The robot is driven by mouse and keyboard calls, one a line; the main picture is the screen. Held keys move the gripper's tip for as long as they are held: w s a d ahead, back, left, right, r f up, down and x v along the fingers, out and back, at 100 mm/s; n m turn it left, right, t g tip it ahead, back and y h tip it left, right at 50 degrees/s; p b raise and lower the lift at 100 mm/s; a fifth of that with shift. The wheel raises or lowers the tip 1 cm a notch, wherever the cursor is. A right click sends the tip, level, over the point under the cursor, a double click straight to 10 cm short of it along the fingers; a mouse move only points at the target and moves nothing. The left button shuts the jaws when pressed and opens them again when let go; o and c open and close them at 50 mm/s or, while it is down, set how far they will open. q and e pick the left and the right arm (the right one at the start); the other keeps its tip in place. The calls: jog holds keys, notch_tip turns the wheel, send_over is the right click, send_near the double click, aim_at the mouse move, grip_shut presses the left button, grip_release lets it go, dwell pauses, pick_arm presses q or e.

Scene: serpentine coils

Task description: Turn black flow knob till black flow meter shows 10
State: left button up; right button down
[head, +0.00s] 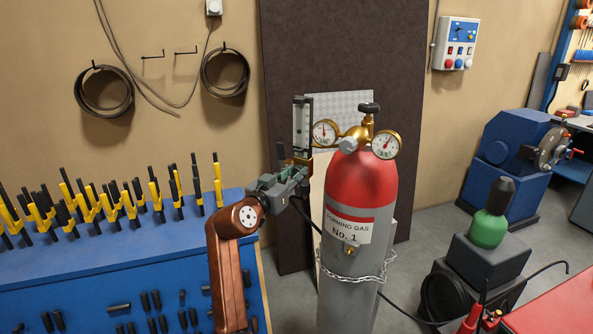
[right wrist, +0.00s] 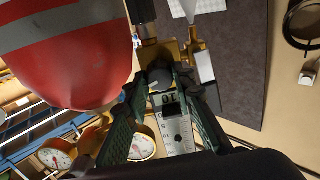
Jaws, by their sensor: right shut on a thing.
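The black flow knob (right wrist: 160,78) sits at the base of the flow meter and shows between my fingers in the right wrist view. My right gripper (head: 299,168) is shut on it; it also shows in the right wrist view (right wrist: 158,86). The flow meter (head: 302,125) is an upright, narrow gauge on the left of the brass regulator (head: 356,132). In the right wrist view the meter (right wrist: 178,135) appears inverted, with figures like 10 near the knob. I cannot read its indicator level surely. My left gripper is not in view.
The red-topped gas cylinder (head: 362,185) stands close beside my right gripper, with round dial gauges (head: 324,132) next to the meter. A blue rack bench (head: 130,250) is at left. A dark panel (head: 405,90) stands behind.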

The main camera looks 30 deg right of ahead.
jog(key=c, duration=1.6)
grip_release()
jog(key=v, duration=1.2)
